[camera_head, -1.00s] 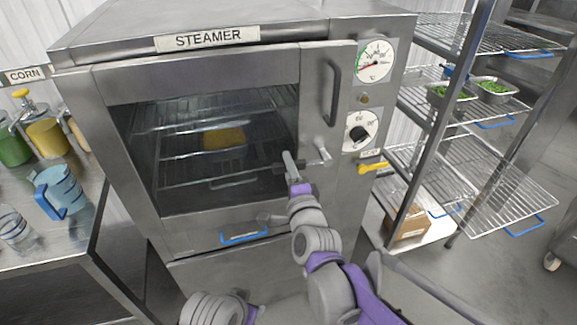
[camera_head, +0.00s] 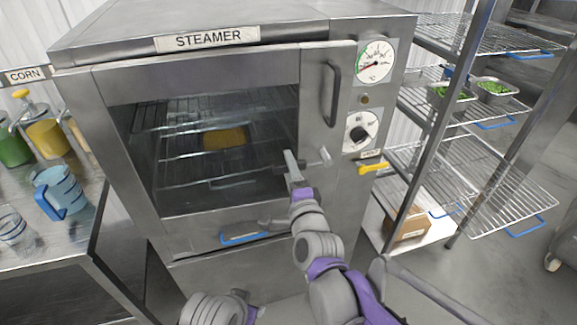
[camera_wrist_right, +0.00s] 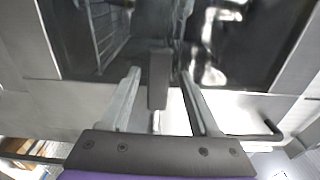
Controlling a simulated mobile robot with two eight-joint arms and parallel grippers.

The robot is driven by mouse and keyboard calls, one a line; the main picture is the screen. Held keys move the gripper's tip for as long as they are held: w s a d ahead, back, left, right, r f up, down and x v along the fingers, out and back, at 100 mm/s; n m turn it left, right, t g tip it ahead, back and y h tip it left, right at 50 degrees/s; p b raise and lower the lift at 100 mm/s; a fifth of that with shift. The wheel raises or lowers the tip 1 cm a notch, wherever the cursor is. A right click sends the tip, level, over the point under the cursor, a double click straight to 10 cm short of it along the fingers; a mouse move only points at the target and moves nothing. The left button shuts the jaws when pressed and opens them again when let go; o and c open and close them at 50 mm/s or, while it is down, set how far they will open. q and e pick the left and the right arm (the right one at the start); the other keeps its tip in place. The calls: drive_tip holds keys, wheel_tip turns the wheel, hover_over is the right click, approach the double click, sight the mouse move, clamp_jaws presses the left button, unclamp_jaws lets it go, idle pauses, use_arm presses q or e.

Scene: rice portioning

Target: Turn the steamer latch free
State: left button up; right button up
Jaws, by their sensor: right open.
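The steamer (camera_head: 180,60) stands in front of me with its glass-fronted door (camera_head: 200,88) looking shut. The grey metal latch (camera_head: 325,156) is on the right of the door front, below the long vertical handle (camera_head: 333,95). My right gripper (camera_head: 294,163) is at the latch, just left of its visible end. In the wrist view the right gripper (camera_wrist_right: 160,88) is open, and a dark bar (camera_wrist_right: 159,75), seemingly the latch lever, lies between its fingers. I cannot tell whether a finger touches it. A grey link of mine shows at the bottom; the left gripper's fingers do not show.
A yellow lever (camera_head: 373,168) sits right of the latch, below the dial (camera_head: 361,131) and gauge (camera_head: 376,60). A blue handle (camera_head: 243,238) is low on the steamer. A wire rack (camera_head: 480,165) stands right; a counter with a blue jug (camera_head: 60,190) is left.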

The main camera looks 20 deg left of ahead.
drive_tip(key=v, duration=0.9)
drive_tip(key=shift+s+d, duration=0.2)
drive_tip(key=shift+s, duration=0.15)
drive_tip(key=s+d+f+n+g+h, duration=0.3)
drive_tip(key=s+d+f+n, duration=0.1)
drive_tip(key=d, duration=0.5)
drive_tip(key=s+d+f+n+g+h+p, duration=0.1)
drive_tip(key=s+d+f+n+g+h, duration=0.2)
drive_tip(key=s+d+f, duration=0.4)
drive_tip(key=s+d+f+n+g+h, duration=0.3)
drive_tip(key=s+d+f+n+g, duration=0.1)
drive_tip(key=d, duration=0.8)
wheel_tip(320, 180, down, 2)
drive_tip(key=shift+s+d+f+n+p, duration=0.2)
drive_tip(key=shift+s+d+n+p, duration=0.2)
drive_tip(key=shift+s+n, duration=0.35)
drive_tip(key=shift+s, duration=0.1)
